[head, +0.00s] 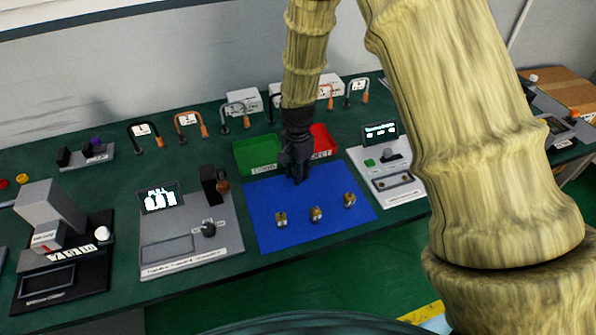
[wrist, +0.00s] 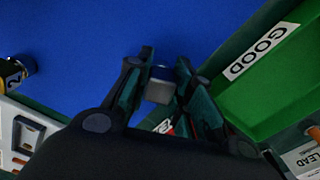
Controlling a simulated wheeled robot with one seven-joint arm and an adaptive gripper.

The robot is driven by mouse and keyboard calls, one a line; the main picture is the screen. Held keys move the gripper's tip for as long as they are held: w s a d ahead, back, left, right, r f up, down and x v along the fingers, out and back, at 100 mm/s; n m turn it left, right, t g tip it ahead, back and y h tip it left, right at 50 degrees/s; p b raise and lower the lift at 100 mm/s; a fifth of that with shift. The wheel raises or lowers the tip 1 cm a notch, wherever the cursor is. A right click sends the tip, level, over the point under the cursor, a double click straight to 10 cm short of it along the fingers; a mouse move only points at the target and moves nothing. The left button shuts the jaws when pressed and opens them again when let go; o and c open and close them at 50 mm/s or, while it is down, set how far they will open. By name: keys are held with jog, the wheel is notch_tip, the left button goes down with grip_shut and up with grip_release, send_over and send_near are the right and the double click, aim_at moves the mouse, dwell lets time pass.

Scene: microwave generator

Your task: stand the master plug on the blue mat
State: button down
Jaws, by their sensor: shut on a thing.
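The blue mat (head: 262,235) lies on the green bench, and it fills the upper part of the wrist view (wrist: 100,40). My gripper (head: 297,176) is over the mat's back part, pointing down. In the wrist view its fingers (wrist: 160,88) are shut on a short grey metal plug (wrist: 159,93). Its lower end is hard to see, so I cannot tell whether it touches the mat. No marking on it is readable. Three small brass-coloured plugs stand on the mat's front half: left (head: 281,219), middle (head: 316,214) and right (head: 349,200).
A green bin (head: 256,153) marked GOOD and a red bin (head: 321,141) stand right behind the mat, close to my gripper. A grey station with a screen (head: 190,235) flanks the mat on the left, another (head: 388,172) on the right. The mat's front left is bare.

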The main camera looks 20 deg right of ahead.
jog(key=c, duration=1.3)
grip_release()
jog(key=shift+o, duration=0.2)
notch_tip(320, 180, up, 12)
jog(key=b, duration=0.3)
jog(key=shift+r, duration=0.1)
